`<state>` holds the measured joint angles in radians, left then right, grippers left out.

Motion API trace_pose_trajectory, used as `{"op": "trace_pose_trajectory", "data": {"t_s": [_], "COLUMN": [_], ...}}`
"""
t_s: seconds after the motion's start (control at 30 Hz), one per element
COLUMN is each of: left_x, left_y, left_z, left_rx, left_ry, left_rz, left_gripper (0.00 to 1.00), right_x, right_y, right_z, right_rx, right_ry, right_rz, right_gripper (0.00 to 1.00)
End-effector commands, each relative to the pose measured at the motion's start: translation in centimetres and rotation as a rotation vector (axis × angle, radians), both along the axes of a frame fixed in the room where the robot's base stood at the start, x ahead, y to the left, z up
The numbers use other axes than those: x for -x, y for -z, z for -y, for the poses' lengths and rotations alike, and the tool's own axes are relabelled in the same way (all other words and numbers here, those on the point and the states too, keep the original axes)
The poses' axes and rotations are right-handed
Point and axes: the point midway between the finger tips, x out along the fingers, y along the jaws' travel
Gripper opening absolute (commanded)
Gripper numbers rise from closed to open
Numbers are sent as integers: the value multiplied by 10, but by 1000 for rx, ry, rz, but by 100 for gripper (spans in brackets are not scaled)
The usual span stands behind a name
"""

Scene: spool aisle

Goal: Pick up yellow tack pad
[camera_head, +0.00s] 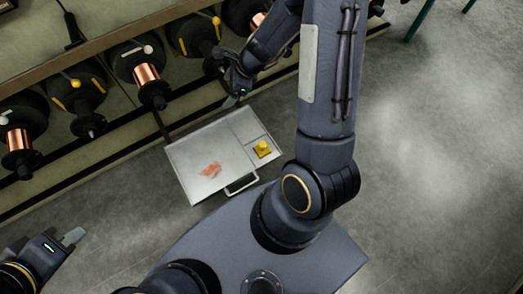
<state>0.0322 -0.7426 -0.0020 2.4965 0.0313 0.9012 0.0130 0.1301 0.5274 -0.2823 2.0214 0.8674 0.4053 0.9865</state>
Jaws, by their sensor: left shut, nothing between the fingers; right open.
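The yellow tack pad (262,150) is a small yellow block with a rounded knob on top. It sits in the small right-hand compartment of a light grey metal tray (188,150). My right gripper (232,101) is open, above the tray's far edge and up and left of the pad in the picture. It is not touching the pad, and its fingers are small and dark in this view. My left gripper (76,237) is shut and empty at the lower left, well away from the tray.
An orange-red patch (211,169) lies on the tray's large section. A handle (241,184) is on its near side. A shelf (120,35) with several dark spools, some copper-wound (146,75), runs along the upper left. Grey floor (430,150) is open at right.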

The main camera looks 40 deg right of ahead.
Motion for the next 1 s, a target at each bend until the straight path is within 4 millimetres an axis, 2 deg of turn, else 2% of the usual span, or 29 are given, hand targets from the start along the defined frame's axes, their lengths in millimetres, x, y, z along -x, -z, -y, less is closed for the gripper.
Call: {"op": "trace_pose_trajectory", "data": {"t_s": [0.03, 0.13, 0.2, 0.3, 0.4, 0.6, 1.0], "left_x": [0, 0, 0, 0, 0, 0, 0], "left_y": [11, 21, 26, 33, 37, 43, 65], "left_z": [0, 0, 0, 0, 0, 0, 0], "left_rx": [0, 0, 0, 0, 0, 0, 0], "left_ry": [0, 0, 0, 0, 0, 0, 0], "left_rz": [0, 0, 0, 0, 0, 0, 0], "left_gripper": [0, 0, 0, 0, 0, 0, 0], "right_x": [0, 5, 17, 38, 59, 78, 76], "right_y": [52, 133, 184, 243, 282, 319, 363], "right_z": [8, 26, 38, 51, 60, 67, 67], "right_rx": [-9, -1, 20, 62, 102, 140, 140], "right_ry": [127, 403, 577, 780, 925, 1049, 1050], "right_rz": [-98, -257, -348, -444, -501, -541, -542], "right_gripper": [82, 82, 82, 82, 82, 82, 82]}}
